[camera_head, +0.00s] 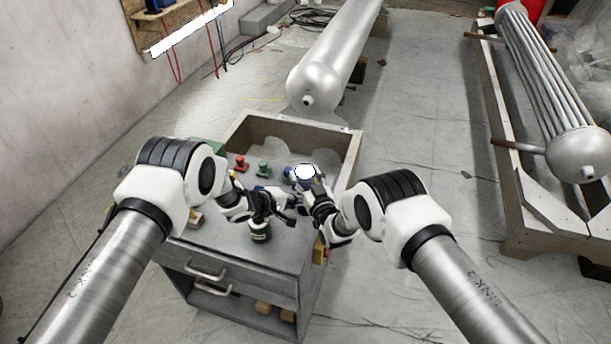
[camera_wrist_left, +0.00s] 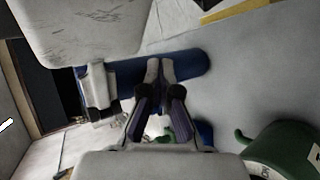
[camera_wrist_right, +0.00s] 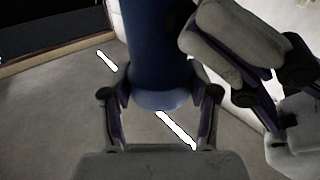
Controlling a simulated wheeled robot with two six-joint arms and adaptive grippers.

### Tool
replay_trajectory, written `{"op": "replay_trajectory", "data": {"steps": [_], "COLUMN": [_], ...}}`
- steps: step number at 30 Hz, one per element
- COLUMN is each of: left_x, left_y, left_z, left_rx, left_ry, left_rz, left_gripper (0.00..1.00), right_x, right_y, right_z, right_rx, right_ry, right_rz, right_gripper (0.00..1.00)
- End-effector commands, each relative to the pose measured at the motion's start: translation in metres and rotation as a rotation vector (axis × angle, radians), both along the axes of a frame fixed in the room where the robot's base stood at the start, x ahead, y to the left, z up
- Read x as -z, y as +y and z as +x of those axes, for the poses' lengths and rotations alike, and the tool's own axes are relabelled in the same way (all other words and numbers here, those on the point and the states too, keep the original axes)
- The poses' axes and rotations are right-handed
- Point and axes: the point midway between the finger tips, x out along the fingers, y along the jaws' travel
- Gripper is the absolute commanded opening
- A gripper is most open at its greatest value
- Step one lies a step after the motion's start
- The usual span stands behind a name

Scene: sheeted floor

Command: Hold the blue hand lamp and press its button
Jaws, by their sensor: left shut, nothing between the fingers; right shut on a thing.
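The blue hand lamp (camera_head: 307,182) is held above the grey cabinet top, its round face bright white in the head view. My right gripper (camera_wrist_right: 158,88) is shut around its blue body (camera_wrist_right: 152,45), one finger on each side. My left gripper (camera_head: 288,207) is shut and empty close beside the lamp. In the left wrist view its fingertips (camera_wrist_left: 160,68) are together in front of the blue body (camera_wrist_left: 195,66); I cannot tell whether they touch. They also show beside the lamp in the right wrist view (camera_wrist_right: 235,45). The lamp's button cannot be made out.
A green canister (camera_head: 260,231) stands on the grey cabinet (camera_head: 225,247) near my left gripper. A red item (camera_head: 241,163) and a green item (camera_head: 264,168) stand farther back. A raised wooden rim (camera_head: 352,160) borders the back and right side.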

Motion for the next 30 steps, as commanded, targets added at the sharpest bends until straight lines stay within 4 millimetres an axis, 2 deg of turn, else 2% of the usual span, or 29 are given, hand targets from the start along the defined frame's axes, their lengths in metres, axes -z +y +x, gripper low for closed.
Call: {"op": "replay_trajectory", "data": {"steps": [17,30], "left_x": [0.000,-0.001], "left_y": [0.004,0.020], "left_z": [-0.013,-0.061], "left_rx": [-0.001,-0.001], "left_ry": [0.001,0.002], "left_rz": [-0.001,0.000], "left_gripper": [0.00,0.00], "right_x": [0.001,0.001], "right_y": [0.000,0.000], "right_z": [0.000,0.000], "right_rx": [0.000,0.000], "right_ry": [0.002,0.002], "right_rz": [-0.001,-0.001], "right_gripper": [0.19,0.19]}}
